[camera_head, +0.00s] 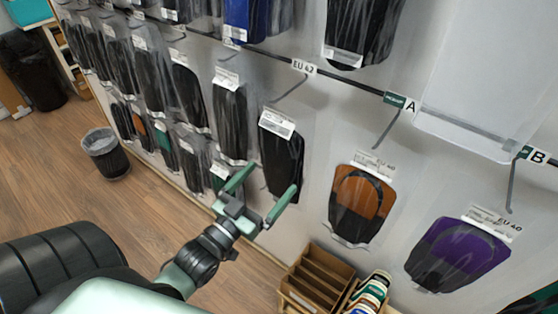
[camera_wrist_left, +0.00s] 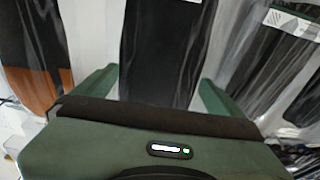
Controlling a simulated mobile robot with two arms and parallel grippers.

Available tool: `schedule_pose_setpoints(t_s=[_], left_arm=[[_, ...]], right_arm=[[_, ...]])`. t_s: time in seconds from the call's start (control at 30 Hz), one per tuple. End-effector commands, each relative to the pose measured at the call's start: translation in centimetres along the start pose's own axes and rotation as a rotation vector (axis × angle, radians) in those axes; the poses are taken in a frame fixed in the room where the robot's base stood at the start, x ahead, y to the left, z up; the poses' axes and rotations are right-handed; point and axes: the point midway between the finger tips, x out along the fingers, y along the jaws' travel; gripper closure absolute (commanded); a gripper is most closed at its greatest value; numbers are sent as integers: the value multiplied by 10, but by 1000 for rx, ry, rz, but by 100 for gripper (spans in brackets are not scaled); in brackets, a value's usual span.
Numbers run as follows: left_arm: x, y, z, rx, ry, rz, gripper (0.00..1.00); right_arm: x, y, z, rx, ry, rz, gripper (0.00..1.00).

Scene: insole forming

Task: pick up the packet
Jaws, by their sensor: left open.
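Several clear packets with dark insoles hang on wall hooks. A black packet (camera_head: 283,165) with a white label hangs just beyond my left gripper (camera_head: 263,188). The gripper's two green fingers are spread wide and hold nothing. In the left wrist view a black packet (camera_wrist_left: 163,50) fills the space between the open fingers (camera_wrist_left: 157,85); its top and lower end are out of sight there. I cannot tell whether the fingers touch it. Another black packet (camera_head: 230,120) hangs to its left. My right gripper is not in view.
An orange-and-black packet (camera_head: 358,205) and a purple-and-black packet (camera_head: 457,255) hang to the right. A wooden rack (camera_head: 316,278) stands below, close to the wall. A waste bin (camera_head: 105,154) stands on the wooden floor, which is open at left.

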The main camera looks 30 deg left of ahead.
Motion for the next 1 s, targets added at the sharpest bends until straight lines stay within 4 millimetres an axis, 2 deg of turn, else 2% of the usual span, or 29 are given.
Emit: schedule_pose_setpoints(t_s=[0.13, 0.4, 0.6, 0.67, 1.0], left_arm=[[16, 0, -1, 0, 0, 0, 1], [19, 0, 1, 0, -2, 0, 1], [19, 0, 0, 0, -2, 0, 57], [19, 0, 0, 0, 0, 0, 70], [20, 0, -5, 0, 0, 0, 71]], right_arm=[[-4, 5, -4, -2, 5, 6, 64], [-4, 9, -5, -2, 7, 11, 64], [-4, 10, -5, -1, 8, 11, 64], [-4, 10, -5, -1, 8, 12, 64], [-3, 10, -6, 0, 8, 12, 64]])
